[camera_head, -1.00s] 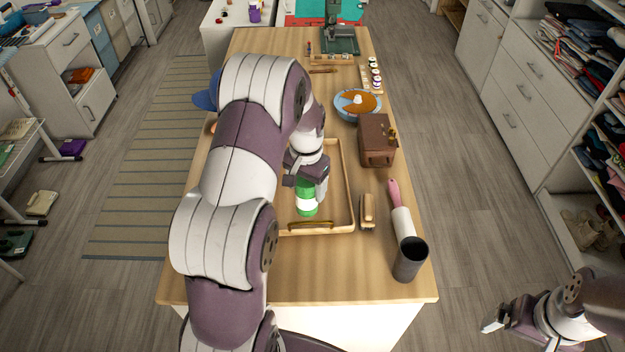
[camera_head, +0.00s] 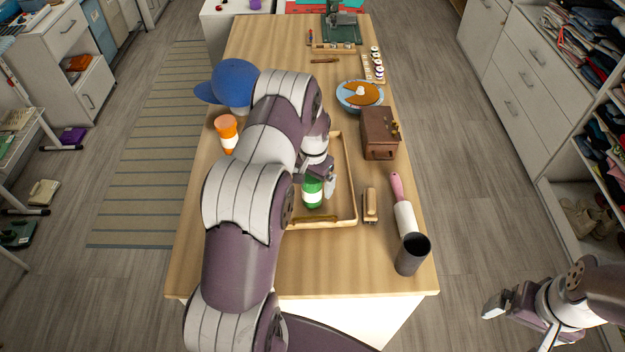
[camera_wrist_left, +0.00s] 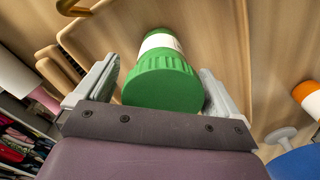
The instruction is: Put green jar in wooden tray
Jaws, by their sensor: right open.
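The green jar (camera_head: 312,192), with a white band, stands inside the wooden tray (camera_head: 352,192), near its front edge with the brass handle. In the left wrist view the jar's ribbed green lid (camera_wrist_left: 163,84) faces the camera, between the two fingers. My left gripper (camera_head: 318,180) is low over the tray, its fingers spread on either side of the jar with small gaps beside the lid. My arm hides the tray's left part. My right gripper (camera_head: 497,303) is open and empty, off the table's right side.
Right of the tray are a brush (camera_head: 370,206), a lint roller (camera_head: 403,213), a dark cup (camera_head: 412,255) and a wooden box (camera_head: 379,136). An orange-capped bottle (camera_head: 227,133) and a blue cap (camera_head: 233,82) are to the left. The table's front is clear.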

